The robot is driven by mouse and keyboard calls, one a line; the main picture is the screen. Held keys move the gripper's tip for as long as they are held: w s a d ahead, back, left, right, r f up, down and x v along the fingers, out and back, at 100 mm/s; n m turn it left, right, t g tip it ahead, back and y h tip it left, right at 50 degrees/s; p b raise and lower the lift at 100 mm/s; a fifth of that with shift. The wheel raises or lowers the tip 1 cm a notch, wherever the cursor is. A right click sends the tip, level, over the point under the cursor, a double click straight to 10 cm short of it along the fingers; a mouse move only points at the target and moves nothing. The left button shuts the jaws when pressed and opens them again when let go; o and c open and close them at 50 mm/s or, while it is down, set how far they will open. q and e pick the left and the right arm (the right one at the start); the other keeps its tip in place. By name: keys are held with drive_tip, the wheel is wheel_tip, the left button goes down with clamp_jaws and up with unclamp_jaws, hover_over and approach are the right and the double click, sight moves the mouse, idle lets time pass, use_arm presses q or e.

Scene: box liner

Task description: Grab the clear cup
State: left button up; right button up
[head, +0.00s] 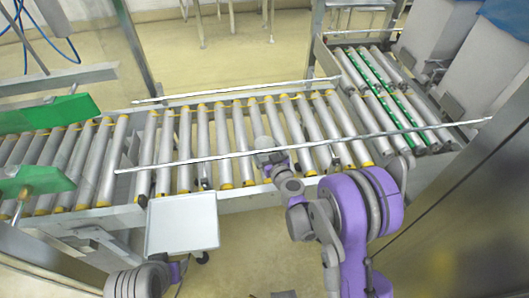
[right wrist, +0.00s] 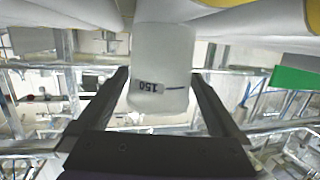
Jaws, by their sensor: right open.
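A whitish, translucent cup (right wrist: 160,62) with an upside-down "150" mark shows large in the right wrist view. My right gripper (right wrist: 161,75) is open, with one finger on each side of the cup. Narrow gaps show between the fingers and the cup's sides, so it does not look clamped.
The roller conveyor (head: 185,140) runs across the view, with thin metal rails (head: 225,158) along its sides. A light grey tray table (head: 182,222) stands in front of it. Green plates (head: 45,113) overhang at left. A metal wall (head: 470,220) stands close at right.

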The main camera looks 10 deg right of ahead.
drive_tip(key=shift+w, duration=0.2)
drive_tip(key=c, duration=1)
